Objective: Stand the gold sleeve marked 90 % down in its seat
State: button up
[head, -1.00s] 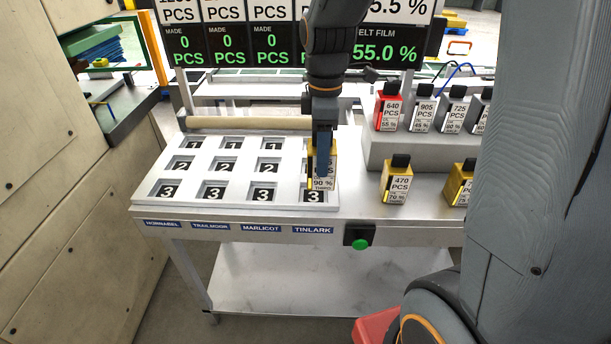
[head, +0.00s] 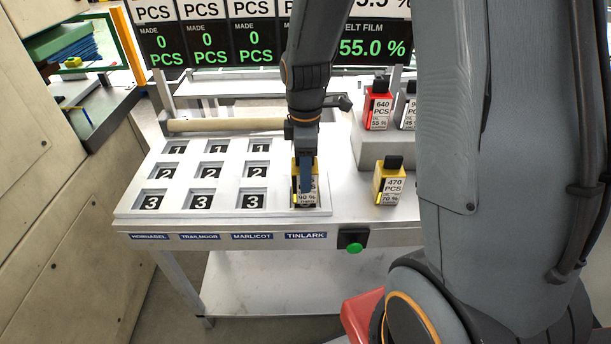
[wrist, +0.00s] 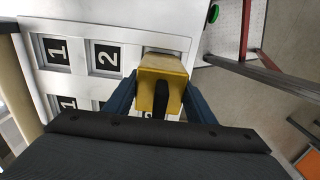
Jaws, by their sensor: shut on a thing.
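The gold sleeve marked 90 % (head: 308,197) is upright in my gripper (head: 305,182), at the front seat of the TINLARK column on the white seat board (head: 215,211). My gripper is shut on it, and a blue finger covers part of its front label. The sleeve hides that seat, so I cannot tell whether its foot is fully down in it. In the wrist view the sleeve's gold top (wrist: 163,64) sits between the two blue fingers, over the end of a column whose seats 1 and 2 show empty.
A gold sleeve marked 70 % (head: 390,185) stands on the bench to the right. A red sleeve marked 55 % (head: 378,108) stands on the grey raised block (head: 372,145). A green button (head: 354,247) is on the bench's front edge. The other visible seats are empty.

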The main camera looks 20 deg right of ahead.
jog(key=shift+f, duration=1.1)
jog(key=o, duration=1.7)
jog(key=shift+f, duration=0.15)
notch_tip(320, 180, up, 12)
jog(key=shift+r+b, duration=0.2)
jog(key=shift+b, duration=1.05)
jog(key=shift+s+f+m, duration=0.2)
jog(key=shift+f+m, duration=0.1)
jog(key=shift+m, duration=0.1)
jog(key=s+f+m+t, duration=0.1)
jog(key=s+f+m, duration=0.5)
jog(key=s+m, duration=0.3)
jog(key=shift+f+m, duration=0.4)
jog(key=shift+m, duration=1.9)
